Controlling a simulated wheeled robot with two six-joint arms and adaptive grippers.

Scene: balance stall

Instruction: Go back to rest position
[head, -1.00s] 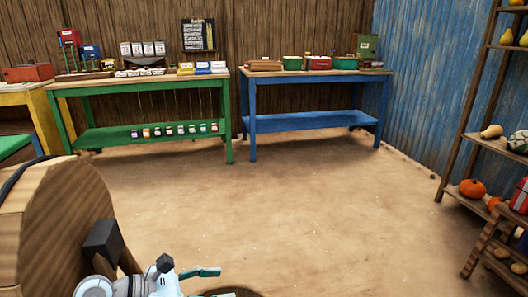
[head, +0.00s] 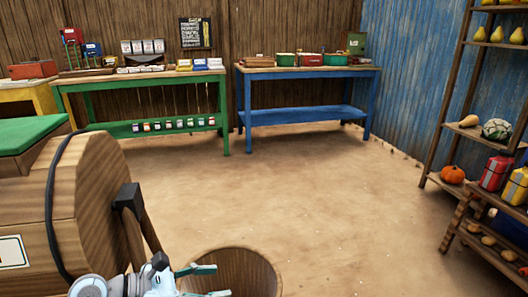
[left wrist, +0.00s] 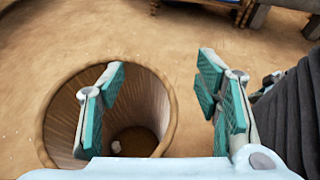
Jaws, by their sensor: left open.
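My left gripper (head: 206,282) is at the bottom of the head view, with its teal fingers apart and nothing between them. In the left wrist view the same gripper (left wrist: 166,95) is open and empty. Its left finger overlaps the opening of a round wooden bucket (left wrist: 52,110), with bare floor between the fingers beyond the rim. The bucket (head: 250,262) also shows beside the gripper in the head view. A small pale thing (left wrist: 116,147) lies inside the bucket; I cannot tell what it is. My right gripper is in neither view.
A wooden drum (head: 95,195) stands close at the left, near my left arm. A green table (head: 140,82) and a blue table (head: 305,72) line the back wall. A shelf (head: 447,95) with gourds and boxes stands at the right. The floor between is clear.

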